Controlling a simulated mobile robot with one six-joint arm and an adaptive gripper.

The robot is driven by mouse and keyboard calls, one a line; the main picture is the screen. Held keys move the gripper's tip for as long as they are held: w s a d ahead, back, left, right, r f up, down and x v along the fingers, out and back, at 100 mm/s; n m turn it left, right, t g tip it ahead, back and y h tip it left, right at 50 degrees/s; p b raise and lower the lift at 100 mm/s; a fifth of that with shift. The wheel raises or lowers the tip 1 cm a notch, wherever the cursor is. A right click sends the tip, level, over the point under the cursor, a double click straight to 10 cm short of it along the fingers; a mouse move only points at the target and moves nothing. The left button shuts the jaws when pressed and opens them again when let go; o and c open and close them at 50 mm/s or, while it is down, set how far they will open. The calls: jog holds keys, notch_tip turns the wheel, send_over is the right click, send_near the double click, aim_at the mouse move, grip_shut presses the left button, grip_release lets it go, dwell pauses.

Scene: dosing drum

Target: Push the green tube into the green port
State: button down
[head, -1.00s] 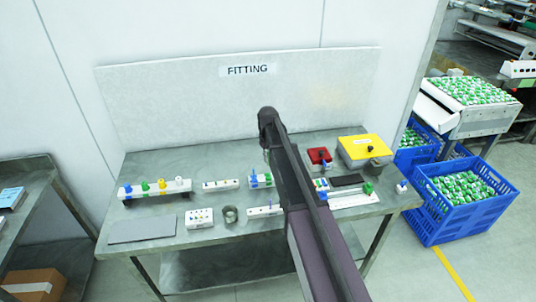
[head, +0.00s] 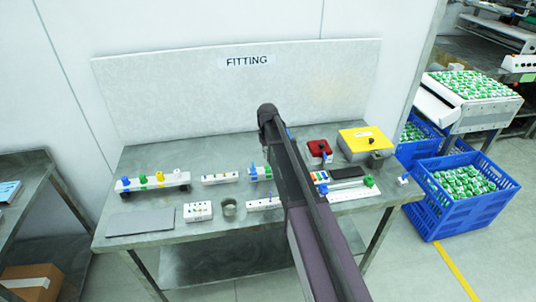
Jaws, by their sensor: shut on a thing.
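My arm (head: 300,200) reaches up across the middle of the bench, and its far end is hidden behind its own links. My gripper and anything in it cannot be made out. No green tube can be told for certain. A white strip (head: 152,185) at the left carries blue, green, yellow and white pieces, the green one (head: 144,181) second from left. A small block (head: 260,173) beside the arm has blue and green parts. A green piece (head: 369,181) stands on a white rail (head: 350,193) at the right. Which one is the green port is too small to tell.
A red box (head: 319,151) and a yellow box (head: 366,140) stand at the back right. White socket blocks (head: 198,211) and a grey cup (head: 229,207) stand at the front. A flat grey plate (head: 140,221) lies front left. A blue crate (head: 464,200) stands right of the bench.

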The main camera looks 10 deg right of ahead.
jog(key=shift+f+b, duration=1.2)
jog(key=shift+f, duration=0.25)
jog(key=shift+f+b, duration=1.5)
dwell(1.2)
jog(key=c, duration=0.7)
grip_release()
jog(key=shift+r, duration=0.15)
